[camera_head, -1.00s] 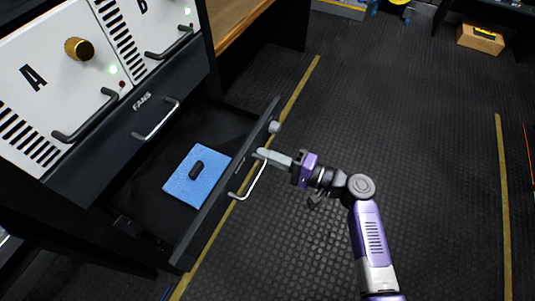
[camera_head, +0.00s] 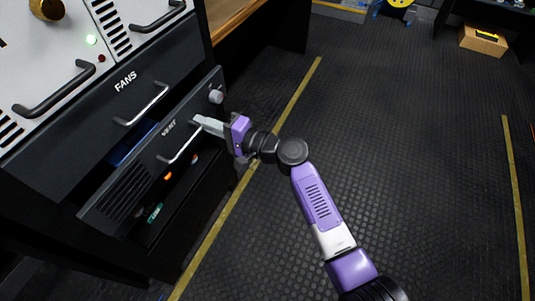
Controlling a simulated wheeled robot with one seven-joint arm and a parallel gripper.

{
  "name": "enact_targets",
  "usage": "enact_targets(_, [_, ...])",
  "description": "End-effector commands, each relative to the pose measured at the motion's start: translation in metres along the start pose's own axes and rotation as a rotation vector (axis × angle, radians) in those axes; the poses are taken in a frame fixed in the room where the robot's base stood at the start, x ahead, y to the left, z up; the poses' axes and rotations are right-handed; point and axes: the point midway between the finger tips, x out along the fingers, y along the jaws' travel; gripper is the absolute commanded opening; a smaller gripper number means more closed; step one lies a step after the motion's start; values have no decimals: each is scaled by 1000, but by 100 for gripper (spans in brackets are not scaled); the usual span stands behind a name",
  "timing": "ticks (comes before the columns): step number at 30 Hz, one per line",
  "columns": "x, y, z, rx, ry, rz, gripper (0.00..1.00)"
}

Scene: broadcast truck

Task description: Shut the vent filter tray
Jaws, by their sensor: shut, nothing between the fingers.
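The vent filter tray is a black drawer with a front marked VENT (camera_head: 125,190), a silver bar handle (camera_head: 181,143) and a grey knob (camera_head: 216,96). It stands out a little from the rack, below the FANS panel (camera_head: 90,105). A narrow gap shows behind its front, with a sliver of the blue filter (camera_head: 128,150) in it; the rest of the filter is hidden. My gripper (camera_head: 203,122) is shut and empty. Its fingertips are at the tray front, between the handle's upper end and the knob, and appear to touch it.
Above are rack units with black handles (camera_head: 55,90). An open bay below the tray holds a small green item (camera_head: 155,212) and orange lights. The dark floor to the right is clear, with yellow lines (camera_head: 232,205). A cardboard box (camera_head: 482,40) stands far right.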

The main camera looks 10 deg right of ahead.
Motion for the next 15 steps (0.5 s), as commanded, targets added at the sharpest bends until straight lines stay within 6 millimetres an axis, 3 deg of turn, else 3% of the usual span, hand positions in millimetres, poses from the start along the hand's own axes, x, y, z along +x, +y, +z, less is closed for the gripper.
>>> enact_targets(6, [38, 3, 0, -1, -2, -1, 0])
enact_targets(15, [57, 0, 0, 1, 1, 0, 0])
